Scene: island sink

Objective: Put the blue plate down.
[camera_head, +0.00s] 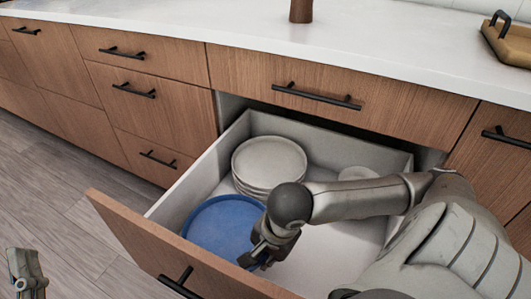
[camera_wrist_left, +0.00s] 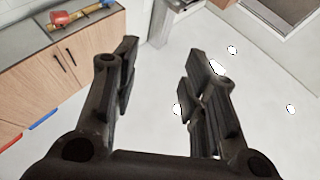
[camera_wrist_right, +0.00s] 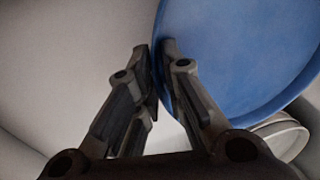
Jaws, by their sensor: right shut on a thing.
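The blue plate (camera_head: 222,228) is inside the open drawer (camera_head: 200,180), at its front left, by a stack of white plates (camera_head: 268,160). My right gripper (camera_head: 256,258) is shut on the plate's right rim. In the right wrist view the blue plate (camera_wrist_right: 235,60) fills the upper right, with its edge between the fingers (camera_wrist_right: 157,65). I cannot tell whether the plate touches the drawer floor. My left gripper (camera_head: 27,275) is low at the left edge of the head view, away from the drawer. In the left wrist view its fingers (camera_wrist_left: 158,75) are apart and empty.
The drawer front (camera_head: 175,255) and its side walls surround the plate. A smaller white dish (camera_head: 357,173) sits at the drawer's back right, partly behind my right arm. The drawer floor (camera_head: 335,240) right of the plate is bare. The white counter (camera_head: 390,50) overhangs behind.

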